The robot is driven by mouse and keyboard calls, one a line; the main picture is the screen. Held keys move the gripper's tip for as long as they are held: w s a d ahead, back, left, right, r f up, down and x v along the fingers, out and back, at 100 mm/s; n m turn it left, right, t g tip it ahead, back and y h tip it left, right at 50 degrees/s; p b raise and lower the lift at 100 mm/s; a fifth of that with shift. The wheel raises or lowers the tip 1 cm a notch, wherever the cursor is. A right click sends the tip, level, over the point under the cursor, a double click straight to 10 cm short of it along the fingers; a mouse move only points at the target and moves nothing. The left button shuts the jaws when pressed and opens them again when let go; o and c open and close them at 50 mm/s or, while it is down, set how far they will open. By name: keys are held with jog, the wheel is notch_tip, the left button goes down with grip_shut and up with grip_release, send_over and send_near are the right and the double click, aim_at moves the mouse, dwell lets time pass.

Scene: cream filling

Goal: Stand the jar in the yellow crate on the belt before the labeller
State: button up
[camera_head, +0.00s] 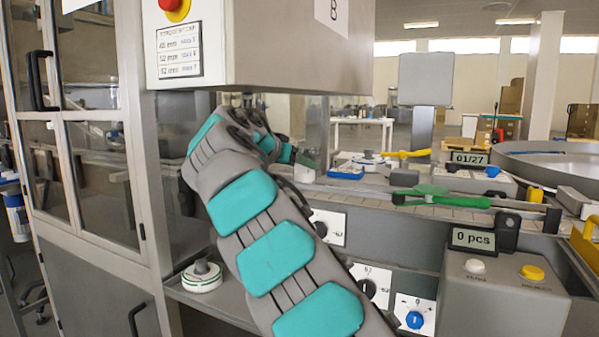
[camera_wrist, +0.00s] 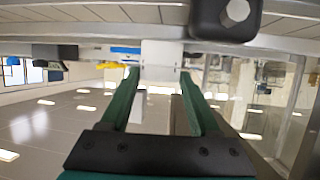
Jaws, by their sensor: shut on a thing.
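My gripper (camera_head: 294,158) is at the belt (camera_head: 345,187), below the overhanging grey cabinet and largely hidden behind my own arm in the head view. In the wrist view, its two green fingers (camera_wrist: 160,78) are shut on a pale, whitish thing (camera_wrist: 161,52), taken to be the jar. That view looks upside down, with the slatted belt (camera_wrist: 100,13) along its top. The pale thing appears close to the belt edge; I cannot tell whether it touches. A yellow crate (camera_head: 583,243) is cut off at the head view's right edge, its inside not visible.
The grey cabinet (camera_head: 270,50) hangs over my arm. A green-handled tool (camera_head: 445,197) lies along the belt side. A counter display (camera_head: 474,238) reads 0 pcs, another (camera_head: 469,158) reads 01/27. A round white-green thing (camera_head: 202,276) sits on the lower ledge.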

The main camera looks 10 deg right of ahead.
jog(key=shift+f, duration=0.7)
jog(key=shift+r, duration=0.15)
jog(key=o, duration=1.4)
jog(key=shift+d, duration=0.1)
jog(key=shift+o, duration=0.2)
jog(key=v, duration=1.2)
jog(key=shift+w, duration=0.1)
